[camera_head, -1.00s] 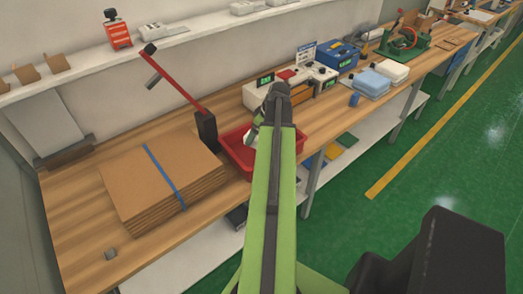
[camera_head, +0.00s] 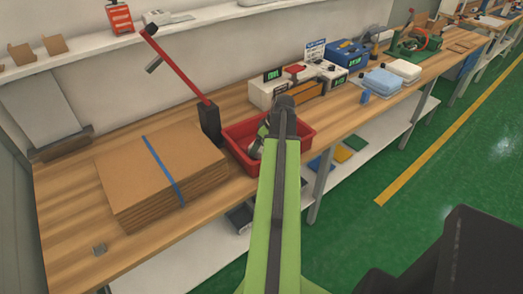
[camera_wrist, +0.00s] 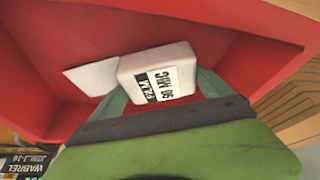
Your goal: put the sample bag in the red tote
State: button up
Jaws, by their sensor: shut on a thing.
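The sample bag, a small white block-like pack (camera_wrist: 160,70) with a black-and-white label, shows in the wrist view against the tote's red inside. My gripper (camera_wrist: 165,98) is shut on it, with a greenish finger on either side of its lower part. A flat white piece lies beside the bag; I cannot tell if it belongs to it. The red tote (camera_head: 305,136) stands on the bench in the head view. My gripper (camera_head: 262,136) is over its left part, partly hidden by my green arm. Whether the bag touches the tote's floor is unclear.
A strapped cardboard stack (camera_head: 150,185) lies left of the tote. A red lever on a black post (camera_head: 209,122) stands behind it. White instruments (camera_head: 268,92) stand behind its right side. Blue and white packs (camera_head: 384,80) lie farther right. The bench's front left is mostly clear.

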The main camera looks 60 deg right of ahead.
jog(key=shift+f, duration=0.3)
jog(key=o, duration=1.2)
jog(key=shift+r, duration=0.1)
jog(key=shift+s+r+p, duration=0.1)
jog(key=shift+r+p, duration=0.45)
jog(key=shift+p, duration=0.1)
jog(key=p+v, duration=1)
jog(key=v, duration=0.1)
